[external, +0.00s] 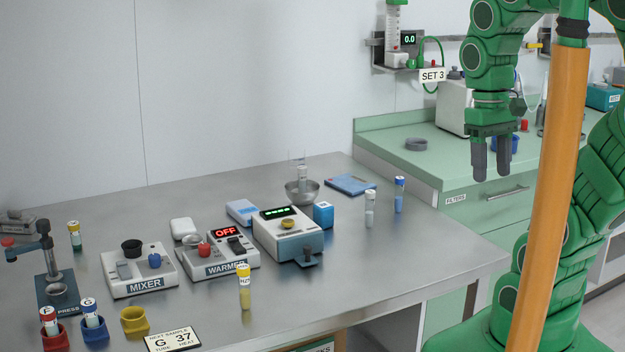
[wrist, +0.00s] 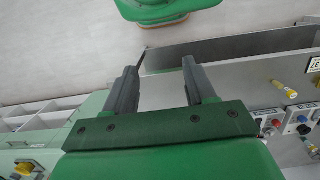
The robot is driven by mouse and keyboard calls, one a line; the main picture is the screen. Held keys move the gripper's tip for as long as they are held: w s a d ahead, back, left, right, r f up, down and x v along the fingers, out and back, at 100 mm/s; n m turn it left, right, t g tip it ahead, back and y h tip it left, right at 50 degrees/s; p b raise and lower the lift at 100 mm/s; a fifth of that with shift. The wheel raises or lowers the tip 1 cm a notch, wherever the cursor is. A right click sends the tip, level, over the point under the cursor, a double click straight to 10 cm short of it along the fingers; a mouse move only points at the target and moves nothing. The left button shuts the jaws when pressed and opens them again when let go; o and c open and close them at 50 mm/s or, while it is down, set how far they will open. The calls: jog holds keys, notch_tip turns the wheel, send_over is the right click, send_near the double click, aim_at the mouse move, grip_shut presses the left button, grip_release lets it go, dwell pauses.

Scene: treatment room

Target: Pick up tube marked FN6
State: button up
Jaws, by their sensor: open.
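Several capped tubes stand on the metal table, and no marking can be read surely as FN6. A yellow tube (external: 244,290) stands upright at the front; its cap lettering is too small to read. It also shows in the wrist view (wrist: 285,90). A grey-white tube (external: 370,212) and a blue-capped tube (external: 399,197) stand at the right. A green tube (external: 74,238) stands at the far left. A red-capped tube (external: 48,320) and a blue-capped tube (external: 90,312) sit in holders. My gripper (external: 492,170) is open and empty, pointing down, right of the table and well above it.
The mixer (external: 138,272), warmer (external: 219,258) and a white device (external: 287,238) with a green display stand mid-table. A press (external: 56,284), an empty yellow holder (external: 135,320) and a sign (external: 172,339) are at the left front. The table's right front is clear. An orange pole (external: 549,200) stands at right.

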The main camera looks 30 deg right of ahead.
jog(key=w+a+r+m+y, duration=0.1)
jog(key=w+a+m+y, duration=0.15)
jog(key=w, duration=0.45)
jog(key=w+a+r+m+y, duration=0.1)
jog(key=w+a+m+y, duration=0.15)
jog(key=w, duration=0.35)
jog(key=m+t+y, duration=0.5)
jog(key=m+t, duration=0.5)
jog(key=m, duration=1.1)
send_over(398, 212)
jog(key=s+d, duration=0.3)
jog(key=d, duration=0.2)
jog(key=f, duration=0.2)
notch_tip(398, 212, down, 25)
jog(key=shift+w, duration=0.1)
jog(key=shift+f, duration=0.5)
jog(key=shift+w+a+f+y, duration=0.3)
jog(key=shift+w+a+f, duration=0.1)
jog(key=shift+w+a, duration=0.4)
jog(key=x, duration=0.3)
jog(key=shift+w+a+r, duration=0.1)
jog(key=shift+a+r, duration=0.2)
jog(key=shift+a, duration=0.05)
jog(key=shift+x, duration=0.9)
